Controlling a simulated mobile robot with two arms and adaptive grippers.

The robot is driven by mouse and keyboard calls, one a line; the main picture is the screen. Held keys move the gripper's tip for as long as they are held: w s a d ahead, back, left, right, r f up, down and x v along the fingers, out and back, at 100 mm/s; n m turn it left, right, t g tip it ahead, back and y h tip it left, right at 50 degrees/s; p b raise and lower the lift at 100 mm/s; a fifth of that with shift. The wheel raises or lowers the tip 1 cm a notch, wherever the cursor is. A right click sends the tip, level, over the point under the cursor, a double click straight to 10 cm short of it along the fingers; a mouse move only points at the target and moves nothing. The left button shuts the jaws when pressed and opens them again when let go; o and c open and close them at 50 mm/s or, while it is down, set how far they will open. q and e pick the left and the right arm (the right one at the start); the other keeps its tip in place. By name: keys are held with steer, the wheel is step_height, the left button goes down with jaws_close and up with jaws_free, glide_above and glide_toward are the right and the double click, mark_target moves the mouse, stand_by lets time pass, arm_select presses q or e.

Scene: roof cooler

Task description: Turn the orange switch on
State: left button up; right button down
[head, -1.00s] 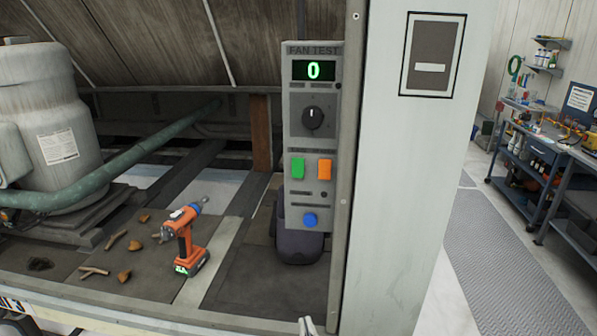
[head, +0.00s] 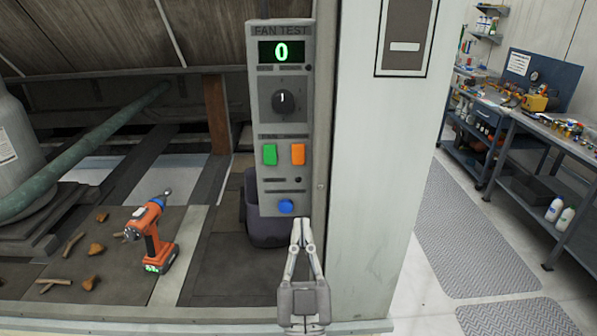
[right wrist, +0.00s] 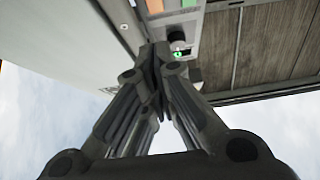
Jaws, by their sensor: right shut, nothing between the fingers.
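The orange switch (head: 298,153) is on the grey fan test panel (head: 262,100), right of the green switch (head: 269,154). Above them are a black knob (head: 283,100) and a display (head: 281,51) reading 0; a blue button (head: 286,206) is below. My right gripper (head: 302,222) is shut and empty, pointing up just below the panel's lower right corner, under the orange switch. In the right wrist view its closed fingers (right wrist: 157,55) point toward the panel, partly covering it; an orange patch and a green patch show beyond the tips. My left gripper is not in view.
An orange cordless drill (head: 156,237) stands on the ledge at left, with scattered wood-like pieces. A dark container (head: 268,228) sits behind the panel. A pale post (head: 367,180) rises right of the panel. Workbenches (head: 545,150) stand at far right.

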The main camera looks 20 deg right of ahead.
mark_target(298, 151)
steer(key=shift+w+d+f+x, duration=0.1)
steer(key=shift+w+f+x, duration=0.25)
steer(key=shift+x, duration=1.65)
steer(key=shift+w+d+f+x, duration=0.15)
steer(key=shift+f+x, duration=0.3)
steer(key=shift+x, duration=1.6)
steer(key=shift+w+d+f+x, duration=0.1)
steer(key=shift+w+f+x, duration=0.25)
steer(key=shift+x, duration=1.65)
steer(key=f+b, duration=0.1)
steer(key=b, duration=0.2)
steer(key=shift+w+t, duration=0.3)
steer(key=shift+t, duration=0.1)
steer(key=shift+w+r, duration=0.15)
steer(key=shift+r, duration=0.15)
steer(key=shift+f, duration=0.1)
